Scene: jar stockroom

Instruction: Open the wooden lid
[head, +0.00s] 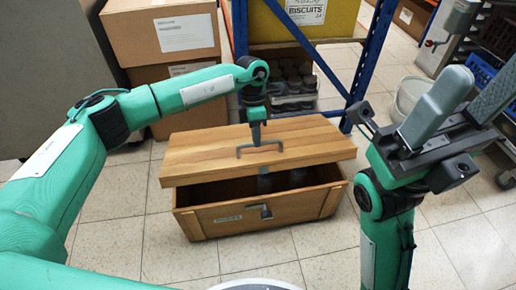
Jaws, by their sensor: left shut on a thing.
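The wooden lid (205,159) is raised at its front, with a dark gap between it and the wooden box (285,215) on the floor. The box's front has a metal latch (264,210) and a small label. Pale shapes show dimly inside the box; I cannot tell what they are. My right arm stands at the right, with its gripper (408,138) raised, clear of the box and lid. I cannot tell whether its fingers are apart.
Cardboard boxes (160,35) are stacked behind at the left. A blue rack (367,65) stands behind the wooden box, with a yellow biscuits box (275,22) and a crate of dark jars (292,90). A white bucket (408,92) is at the right. Tiled floor is free around the box's front.

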